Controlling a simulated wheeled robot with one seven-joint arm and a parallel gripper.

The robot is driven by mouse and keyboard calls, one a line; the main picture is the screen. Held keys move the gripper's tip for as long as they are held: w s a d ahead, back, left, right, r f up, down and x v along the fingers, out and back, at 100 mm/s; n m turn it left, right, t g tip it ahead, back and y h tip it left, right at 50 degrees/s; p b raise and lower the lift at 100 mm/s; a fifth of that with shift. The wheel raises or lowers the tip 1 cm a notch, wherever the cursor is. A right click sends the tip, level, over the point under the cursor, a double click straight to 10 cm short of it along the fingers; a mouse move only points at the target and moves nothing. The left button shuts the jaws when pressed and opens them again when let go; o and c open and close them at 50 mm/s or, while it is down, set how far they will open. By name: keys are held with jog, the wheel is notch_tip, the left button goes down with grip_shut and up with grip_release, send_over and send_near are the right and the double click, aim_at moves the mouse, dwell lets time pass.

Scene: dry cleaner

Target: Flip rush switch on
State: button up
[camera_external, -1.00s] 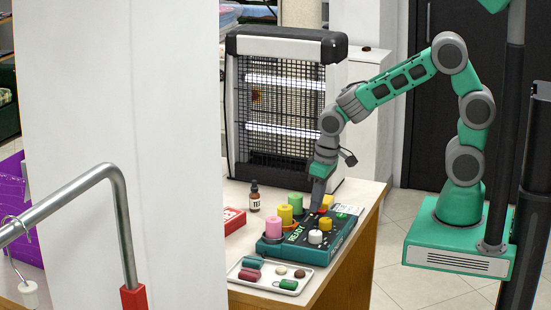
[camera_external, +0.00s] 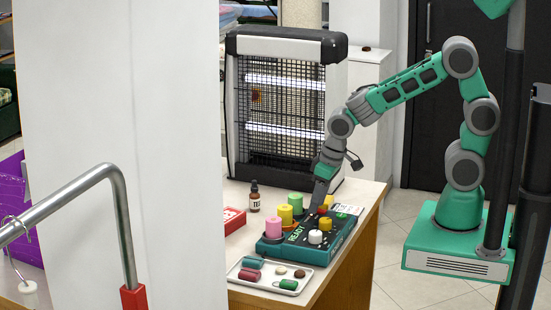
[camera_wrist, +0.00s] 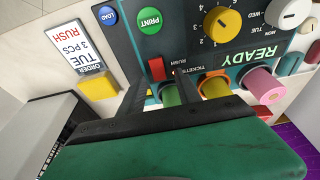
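The green control box (camera_external: 337,238) with READY lettering stands on the counter. Its red rush switch (camera_wrist: 157,68), beside the RUSH label, shows in the wrist view; in the outside view the switch (camera_external: 321,210) is a small red spot beside my fingers. My gripper (camera_wrist: 158,82) is over the panel with its two fingers apart and nothing held between them. The switch shows between and just beyond the fingertips. I cannot tell whether they touch it, or which way it is set. The gripper (camera_external: 317,207) points steeply down at the box in the outside view.
Near the switch are a green PRINT button (camera_wrist: 150,20), a yellow dial (camera_wrist: 222,24), a yellow block (camera_wrist: 98,87) and an order card (camera_wrist: 70,45). Pink (camera_external: 273,228), yellow and green cylinders stand along the box. A tray (camera_external: 312,281) lies in front; a heater-like unit (camera_external: 333,45) stands behind.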

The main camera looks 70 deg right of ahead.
aim_at(325, 211)
jog(key=v, duration=0.8)
